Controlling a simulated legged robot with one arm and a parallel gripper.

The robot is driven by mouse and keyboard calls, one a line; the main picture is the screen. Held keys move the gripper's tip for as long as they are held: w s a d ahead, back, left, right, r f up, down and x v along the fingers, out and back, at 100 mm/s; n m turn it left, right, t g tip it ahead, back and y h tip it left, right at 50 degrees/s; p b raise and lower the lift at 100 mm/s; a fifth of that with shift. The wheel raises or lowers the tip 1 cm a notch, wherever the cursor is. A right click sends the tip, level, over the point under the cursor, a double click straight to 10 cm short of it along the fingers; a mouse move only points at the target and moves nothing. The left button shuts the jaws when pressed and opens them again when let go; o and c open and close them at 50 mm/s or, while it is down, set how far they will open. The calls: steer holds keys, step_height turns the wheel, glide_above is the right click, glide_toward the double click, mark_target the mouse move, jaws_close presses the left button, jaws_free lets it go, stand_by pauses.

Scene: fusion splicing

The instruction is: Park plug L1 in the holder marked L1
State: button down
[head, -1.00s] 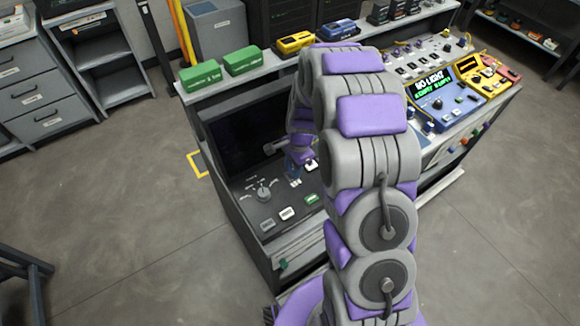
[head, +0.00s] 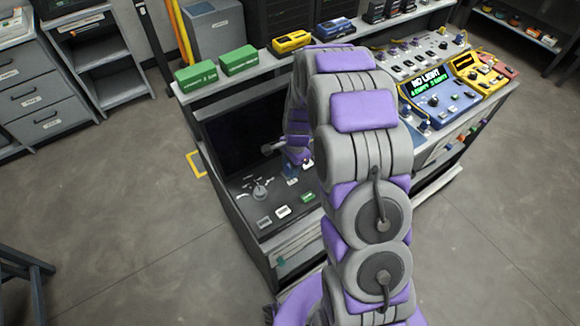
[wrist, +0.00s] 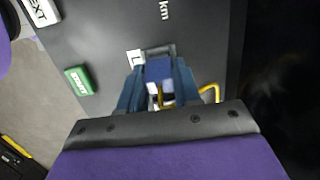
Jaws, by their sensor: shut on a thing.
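In the wrist view my gripper (wrist: 158,88) is shut on a small blue plug (wrist: 158,70), with blue-grey fingers on both sides of it. A yellow cable (wrist: 210,90) shows beside the right finger. Just past the plug is a grey holder (wrist: 160,49) on the dark panel, with a white label (wrist: 134,58) at its left whose visible letter reads L. The rest of the label is hidden. The plug overlaps the holder in this view; I cannot tell whether it is seated. In the head view my arm hides most of the gripper.
The dark console panel (head: 245,190) has a knob (head: 260,188), white and green keys, and a screen (head: 240,135) behind. Green boxes (head: 240,60) stand on the shelf. A blue device (head: 440,100) reads NO LIGHT at right.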

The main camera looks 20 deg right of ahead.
steer(key=shift+s+f, duration=0.55)
steer(key=c, duration=0.8)
jaws_free()
steer(key=shift+s+g, duration=0.1)
steer(key=shift+g, duration=0.2)
steer(key=shift+o, duration=0.4)
step_height(320, 180, up, 17)
steer(key=w+d+p, duration=0.1)
steer(key=d+p, duration=0.1)
steer(key=p, duration=0.1)
steer(key=shift+w, duration=0.25)
steer(key=shift+d+r+p, duration=0.2)
steer(key=shift+r+p, duration=0.1)
steer(key=shift+r, duration=0.3)
steer(key=s+a+r+n, duration=0.1)
steer(key=s+r+n, duration=0.2)
steer(key=s, duration=0.8)
steer(key=s+a+r+n+h, duration=0.1)
steer(key=s+r+n, duration=0.3)
steer(key=s, duration=0.8)
steer(key=s+a+r+n+g, duration=0.1)
steer(key=s+r+n, duration=0.2)
steer(key=s+n, duration=0.4)
steer(key=s, duration=0.4)
steer(key=shift+s+a+r+n, duration=0.2)
steer(key=shift+a+r+n, duration=0.05)
steer(key=shift+n, duration=0.05)
